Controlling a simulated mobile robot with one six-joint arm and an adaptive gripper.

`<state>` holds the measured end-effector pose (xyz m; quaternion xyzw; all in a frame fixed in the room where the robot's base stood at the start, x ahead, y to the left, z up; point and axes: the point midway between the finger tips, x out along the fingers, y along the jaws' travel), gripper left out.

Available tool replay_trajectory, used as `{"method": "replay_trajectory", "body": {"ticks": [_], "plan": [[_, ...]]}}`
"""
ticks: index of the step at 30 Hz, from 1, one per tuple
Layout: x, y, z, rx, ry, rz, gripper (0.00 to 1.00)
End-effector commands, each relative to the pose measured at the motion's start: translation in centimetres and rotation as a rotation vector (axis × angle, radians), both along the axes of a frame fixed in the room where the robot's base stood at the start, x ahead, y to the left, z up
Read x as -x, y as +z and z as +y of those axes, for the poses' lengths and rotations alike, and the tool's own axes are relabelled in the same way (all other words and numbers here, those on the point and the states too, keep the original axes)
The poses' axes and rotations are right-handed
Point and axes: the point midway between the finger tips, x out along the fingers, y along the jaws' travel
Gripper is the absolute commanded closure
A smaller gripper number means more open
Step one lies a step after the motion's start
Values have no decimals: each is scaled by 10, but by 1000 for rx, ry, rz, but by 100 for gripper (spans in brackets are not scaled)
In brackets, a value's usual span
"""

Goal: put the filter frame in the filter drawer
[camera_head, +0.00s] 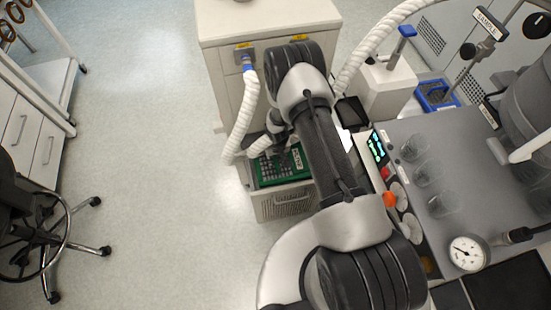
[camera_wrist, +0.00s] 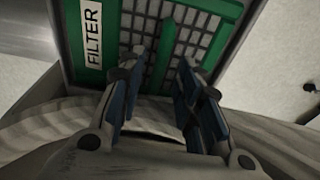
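The filter frame (camera_head: 264,175) is green with a dark grid and a white FILTER label. It sits in the top of the pulled-out, light filter drawer (camera_head: 287,205), low at the front of the cabinet. From these views I cannot tell whether it is fully seated. In the wrist view the filter frame (camera_wrist: 95,60) fills the upper middle, its grid split by a green bar. My gripper (camera_head: 283,150) is right over the frame. In the wrist view my gripper (camera_wrist: 157,72) has its two fingers apart, with grid and bar visible between them. Whether the fingertips touch the frame is unclear.
A cream cabinet (camera_head: 215,85) stands behind the drawer, with a white ribbed hose (camera_head: 243,115) hanging close by my gripper. A grey bench (camera_head: 460,180) with gauge and knobs is at right. Floor at left is clear up to the chair (camera_head: 60,215).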

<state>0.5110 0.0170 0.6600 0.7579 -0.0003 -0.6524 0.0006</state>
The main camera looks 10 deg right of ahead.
Motion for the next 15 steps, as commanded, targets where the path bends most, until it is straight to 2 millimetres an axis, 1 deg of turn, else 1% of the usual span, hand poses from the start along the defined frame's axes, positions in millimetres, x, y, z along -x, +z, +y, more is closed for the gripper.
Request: {"method": "replay_trajectory", "body": {"ticks": [1,6,9,12,14,15], "plan": [[0,12,0,0,1,-4,68],[6,48,0,0,0,-3,68],[9,64,0,0,0,-2,68],[11,72,0,0,0,0,68],[10,78,0,1,0,-3,68],[8,84,0,3,0,-7,68]]}}
